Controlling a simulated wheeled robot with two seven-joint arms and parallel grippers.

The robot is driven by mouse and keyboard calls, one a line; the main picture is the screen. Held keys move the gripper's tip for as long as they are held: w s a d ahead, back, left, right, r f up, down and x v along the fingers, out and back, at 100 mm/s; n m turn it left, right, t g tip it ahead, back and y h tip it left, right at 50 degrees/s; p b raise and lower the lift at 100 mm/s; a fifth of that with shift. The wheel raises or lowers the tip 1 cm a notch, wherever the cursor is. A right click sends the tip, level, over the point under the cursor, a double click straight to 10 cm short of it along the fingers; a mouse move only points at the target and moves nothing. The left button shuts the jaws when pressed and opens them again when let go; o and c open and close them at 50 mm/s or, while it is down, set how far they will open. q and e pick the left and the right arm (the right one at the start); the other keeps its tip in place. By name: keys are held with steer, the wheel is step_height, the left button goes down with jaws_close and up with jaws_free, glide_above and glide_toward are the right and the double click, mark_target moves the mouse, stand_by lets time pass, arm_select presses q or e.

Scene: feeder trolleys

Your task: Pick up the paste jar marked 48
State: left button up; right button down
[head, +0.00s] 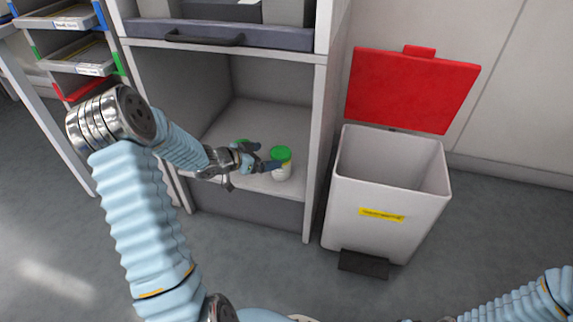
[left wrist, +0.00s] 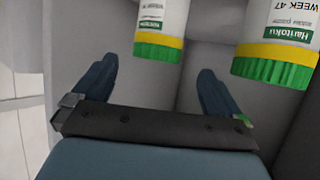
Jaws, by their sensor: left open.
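A white jar with a green lid (head: 281,154) stands on the cabinet's open shelf. A second green lid (head: 242,141) shows behind my left gripper (head: 265,156), mostly hidden by it. My left gripper reaches over the shelf, open and empty, its fingertips close beside the first jar. In the left wrist view, the jars appear lid down. One jar (left wrist: 160,28) is ahead between the fingers (left wrist: 155,82), its week number cut off by the top edge. The other jar (left wrist: 276,45) is to the right and reads WEEK 47. No 48 is readable.
The cabinet's side wall (head: 318,150) stands just right of the jar, and a drawer with a dark handle (head: 205,38) is above. A white bin (head: 385,215) with a raised red lid (head: 412,88) stands to the right. A tray rack (head: 75,55) is at the left.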

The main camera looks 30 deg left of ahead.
mark_target(273, 155)
arm_select(q)
steer(key=x, duration=0.4)
steer(key=shift+s+b, duration=0.1)
steer(key=shift+b, duration=0.2)
steer(key=b+x, duration=0.1)
steer(key=x, duration=0.3)
steer(key=shift+d+f+b, duration=0.25)
steer(key=shift+b, duration=0.05)
steer(key=shift+w+d+f, duration=0.1)
steer(key=shift+w+f, duration=0.05)
steer(key=shift+w, duration=0.35)
steer(key=c, duration=1.5)
